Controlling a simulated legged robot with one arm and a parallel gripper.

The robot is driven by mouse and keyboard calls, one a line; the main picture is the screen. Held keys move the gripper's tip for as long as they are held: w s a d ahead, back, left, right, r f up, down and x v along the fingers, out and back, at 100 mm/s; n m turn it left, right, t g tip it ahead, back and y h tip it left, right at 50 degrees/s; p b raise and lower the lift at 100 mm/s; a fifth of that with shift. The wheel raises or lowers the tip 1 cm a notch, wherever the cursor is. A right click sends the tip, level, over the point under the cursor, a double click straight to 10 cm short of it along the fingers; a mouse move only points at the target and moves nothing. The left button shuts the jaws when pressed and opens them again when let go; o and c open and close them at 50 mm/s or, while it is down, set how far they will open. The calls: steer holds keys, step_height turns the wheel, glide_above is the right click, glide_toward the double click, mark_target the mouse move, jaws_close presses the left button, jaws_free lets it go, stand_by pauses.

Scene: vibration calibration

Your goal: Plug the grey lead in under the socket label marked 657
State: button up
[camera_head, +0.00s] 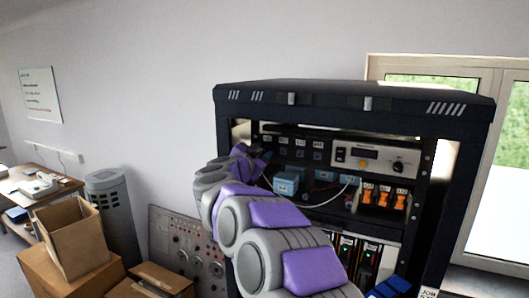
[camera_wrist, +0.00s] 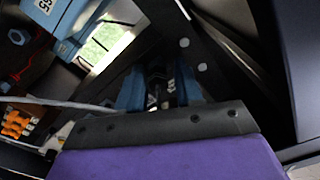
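My gripper (camera_head: 262,158) is at the left inside of the black rack (camera_head: 225,140), at the end of my purple and grey arm. In the wrist view its two blue fingers (camera_wrist: 159,92) stand apart. Something dark lies between them, and I cannot tell whether it is held. A pale lead (camera_head: 338,197) curves across the rack opening. A pale lead also runs from the left toward the fingers in the wrist view (camera_wrist: 60,102); its end is hidden. Blue boxes (camera_head: 287,183) sit in the rack. One blue box (camera_wrist: 62,18) bears a label, partly cut off. I cannot read 657 anywhere.
A white panel with a display and knob (camera_head: 368,157) is at the upper right of the rack. Orange switches (camera_head: 385,198) sit below it. Cardboard boxes (camera_head: 75,235) and a grey panel with dials (camera_head: 185,245) stand left of the rack.

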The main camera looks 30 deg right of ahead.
steer(key=shift+r, duration=0.1)
jaws_close()
steer(key=shift+r+n+p, duration=0.3)
steer(key=shift+n+p, duration=0.2)
steer(key=shift+p, duration=0.55)
steer(key=shift+n+p, duration=0.8)
steer(key=shift+p, duration=1)
stand_by(0.3)
steer(key=shift+n, duration=0.7)
steer(key=shift+s+n, duration=0.1)
steer(key=shift+n, duration=1.9)
